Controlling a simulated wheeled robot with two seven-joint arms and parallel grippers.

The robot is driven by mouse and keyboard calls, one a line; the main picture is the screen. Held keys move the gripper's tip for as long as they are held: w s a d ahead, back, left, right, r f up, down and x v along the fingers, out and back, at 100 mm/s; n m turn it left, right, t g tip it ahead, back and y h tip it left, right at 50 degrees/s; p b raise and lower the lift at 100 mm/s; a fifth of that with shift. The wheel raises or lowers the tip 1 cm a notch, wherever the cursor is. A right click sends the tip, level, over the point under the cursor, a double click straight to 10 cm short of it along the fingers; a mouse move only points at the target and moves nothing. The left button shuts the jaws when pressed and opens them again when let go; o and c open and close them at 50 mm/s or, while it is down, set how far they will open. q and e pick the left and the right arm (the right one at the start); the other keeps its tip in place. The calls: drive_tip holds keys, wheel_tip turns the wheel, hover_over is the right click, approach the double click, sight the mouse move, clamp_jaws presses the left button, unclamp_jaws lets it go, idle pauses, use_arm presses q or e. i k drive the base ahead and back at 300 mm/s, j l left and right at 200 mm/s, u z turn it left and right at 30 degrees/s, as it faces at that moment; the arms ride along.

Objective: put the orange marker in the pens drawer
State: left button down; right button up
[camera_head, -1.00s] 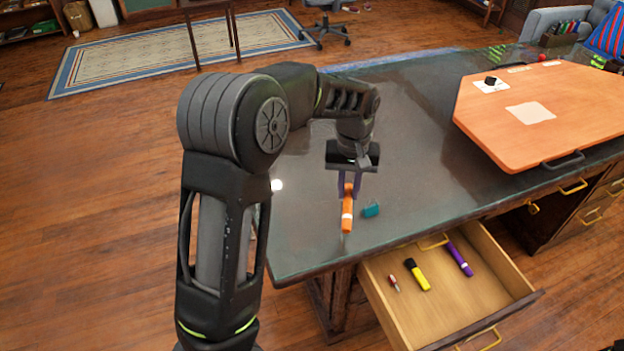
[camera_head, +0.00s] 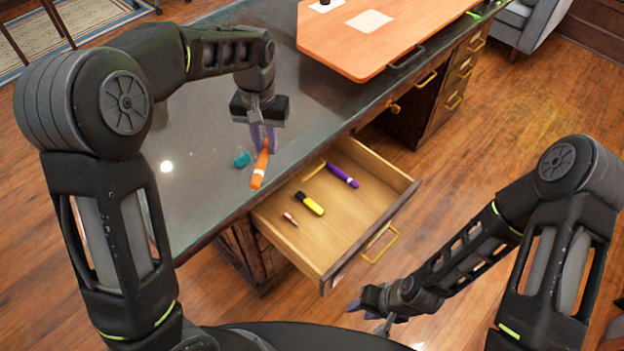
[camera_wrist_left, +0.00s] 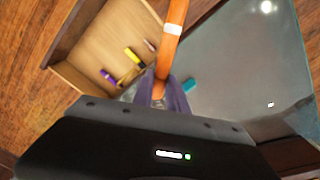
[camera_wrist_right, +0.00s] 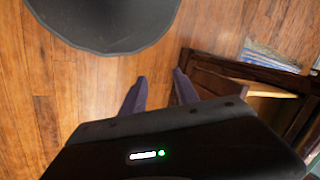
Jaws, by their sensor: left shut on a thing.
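My left gripper (camera_head: 264,140) is shut on the orange marker (camera_head: 260,168), which hangs tilted with its lower end toward me. The marker shows in front of the desk top, near the edge by the drawer. It also fills the upper middle of the left wrist view (camera_wrist_left: 171,40). The pens drawer (camera_head: 347,253) is pulled open. It holds a yellow highlighter (camera_head: 310,204), a purple marker (camera_head: 343,176) and a small red-and-white pen (camera_head: 290,219). My right gripper (camera_head: 362,303) is low in front of the drawer. Its fingers are apart and empty in the right wrist view (camera_wrist_right: 158,82).
A small teal object (camera_head: 242,158) lies on the desk (camera_head: 195,170) left of the marker. An orange board (camera_head: 345,45) rests farther back on the desk. Gold-handled drawers (camera_head: 460,80) lie at the right. The drawer's front part is bare.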

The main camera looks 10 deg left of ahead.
sight(353, 209)
drive_tip(key=i+l, duration=0.1)
drive_tip(key=l, duration=0.25)
drive_tip(key=i+l, duration=0.1)
drive_tip(key=l, duration=0.25)
drive_tip(key=i+l, duration=0.15)
drive_tip(key=l, duration=0.15)
drive_tip(key=i+l, duration=0.1)
drive_tip(key=l, duration=0.25)
drive_tip(key=i+l, duration=0.1)
drive_tip(key=l, duration=0.25)
